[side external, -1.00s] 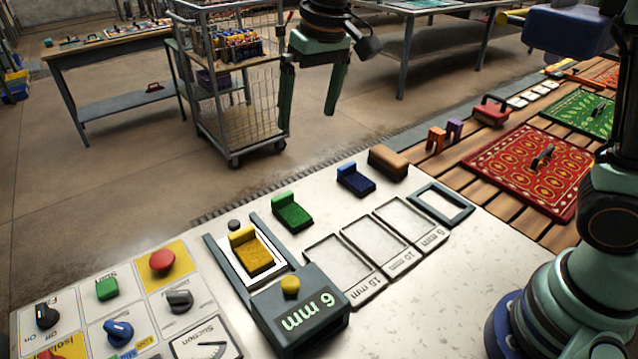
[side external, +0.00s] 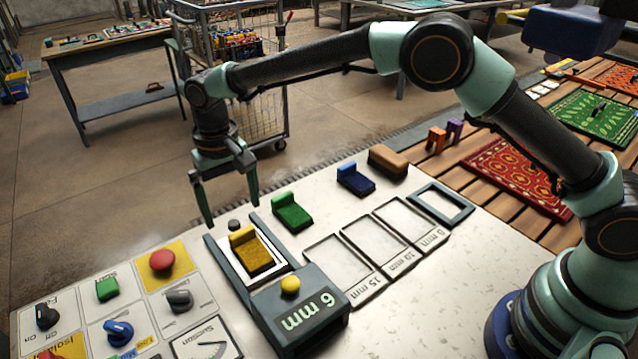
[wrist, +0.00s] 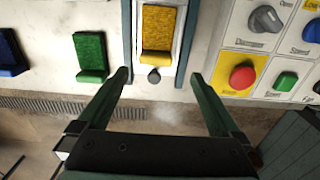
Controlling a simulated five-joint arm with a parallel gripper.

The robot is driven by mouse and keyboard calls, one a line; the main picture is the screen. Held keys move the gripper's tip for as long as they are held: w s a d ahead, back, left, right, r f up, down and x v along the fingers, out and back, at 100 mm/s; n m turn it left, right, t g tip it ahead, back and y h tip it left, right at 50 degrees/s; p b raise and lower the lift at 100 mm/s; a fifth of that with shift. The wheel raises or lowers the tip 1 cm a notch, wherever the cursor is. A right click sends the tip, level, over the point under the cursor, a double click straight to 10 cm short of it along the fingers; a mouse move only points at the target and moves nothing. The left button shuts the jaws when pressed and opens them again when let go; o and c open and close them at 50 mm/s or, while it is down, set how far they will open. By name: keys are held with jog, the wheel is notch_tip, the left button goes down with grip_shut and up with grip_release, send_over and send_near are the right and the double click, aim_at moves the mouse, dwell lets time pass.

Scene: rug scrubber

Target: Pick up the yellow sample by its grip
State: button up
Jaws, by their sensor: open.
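The yellow sample (side external: 257,258) lies in the slot of a dark grey gauge marked "6 mm" (side external: 299,311), with its raised grip (side external: 242,236) at the far end. In the wrist view the yellow sample (wrist: 158,30) is ahead of the fingertips, with its grip (wrist: 156,58) on the near side. My gripper (side external: 233,209) is open and empty, pointing down above the gauge's far end. In the wrist view my gripper (wrist: 163,80) has its two fingers spread wide, and the grip lines up between them, apart from both.
A green sample (side external: 291,212) and a blue sample (side external: 356,180) lie to the right of the gauge. A control panel (side external: 125,307) with knobs and a red button (side external: 162,260) is at left. A small dark knob (wrist: 154,76) sits just before the grip. Empty marked frames (side external: 375,243) lie at right.

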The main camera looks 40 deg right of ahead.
aim_at(241, 230)
jog(key=shift+w+d+f, duration=0.1)
jog(key=shift+d+f, duration=0.1)
jog(key=shift+f, duration=1.75)
jog(key=shift+w+d+f, duration=0.1)
jog(key=shift+d+f, duration=0.05)
jog(key=shift+f, duration=1.8)
jog(key=c, duration=1.5)
jog(key=shift+r, duration=0.1)
